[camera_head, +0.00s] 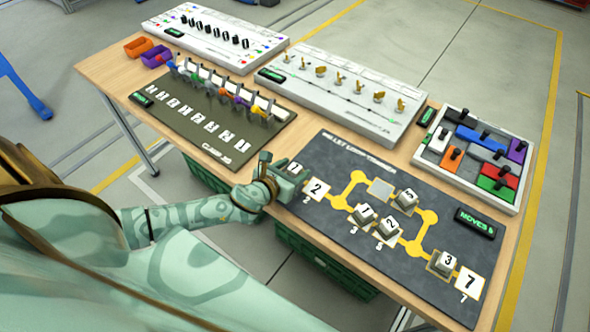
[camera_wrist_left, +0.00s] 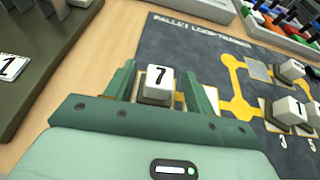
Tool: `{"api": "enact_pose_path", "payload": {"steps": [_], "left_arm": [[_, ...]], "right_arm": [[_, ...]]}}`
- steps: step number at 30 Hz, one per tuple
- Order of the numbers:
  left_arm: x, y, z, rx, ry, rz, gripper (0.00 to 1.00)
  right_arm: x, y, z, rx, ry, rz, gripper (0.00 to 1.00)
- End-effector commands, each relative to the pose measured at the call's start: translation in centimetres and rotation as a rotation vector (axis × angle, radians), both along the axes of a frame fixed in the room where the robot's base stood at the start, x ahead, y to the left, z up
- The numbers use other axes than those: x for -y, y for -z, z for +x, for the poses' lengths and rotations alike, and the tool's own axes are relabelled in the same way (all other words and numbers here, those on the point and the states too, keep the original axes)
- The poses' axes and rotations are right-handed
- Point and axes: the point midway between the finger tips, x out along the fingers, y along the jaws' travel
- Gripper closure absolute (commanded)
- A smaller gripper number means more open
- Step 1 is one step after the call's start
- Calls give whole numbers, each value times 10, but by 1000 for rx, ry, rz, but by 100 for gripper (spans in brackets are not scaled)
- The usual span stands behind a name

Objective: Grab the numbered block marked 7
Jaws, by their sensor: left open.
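The numbered block marked 7 (camera_wrist_left: 157,86) is a pale block with a black digit on its top face. It sits on the left end of the dark pallet board and shows in the head view too (camera_head: 295,168). My left gripper (camera_head: 280,180) is at the board's left end, right at this block. In the left wrist view its green jaws (camera_wrist_left: 160,92) are open, one on each side of the block. I cannot tell whether either jaw touches it. My right gripper is not in view.
The dark board (camera_head: 335,150) carries yellow tracks, printed number squares and several other blocks, including one marked 3 (camera_head: 445,261). A grey-green board (camera_head: 175,115) lies to the left. A white tray of coloured pieces (camera_head: 432,162) stands at the right, with white panels behind.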

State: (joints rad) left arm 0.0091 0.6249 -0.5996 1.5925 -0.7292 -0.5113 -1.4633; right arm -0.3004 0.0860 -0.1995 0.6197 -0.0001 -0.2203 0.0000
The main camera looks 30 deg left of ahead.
Motion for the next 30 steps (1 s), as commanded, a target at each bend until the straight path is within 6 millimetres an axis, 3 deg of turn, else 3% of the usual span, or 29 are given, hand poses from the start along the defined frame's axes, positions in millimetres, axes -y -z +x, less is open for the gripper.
{"api": "enact_pose_path", "payload": {"steps": [6,13,19,30], "left_arm": [[1,14,27,-1,0,0,45],[1,13,28,-1,0,-1,45],[1,13,28,-1,0,-1,96],[1,7,28,0,0,-1,96]], "right_arm": [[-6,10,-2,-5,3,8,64],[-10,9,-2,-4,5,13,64],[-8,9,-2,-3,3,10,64],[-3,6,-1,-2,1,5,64]]}}
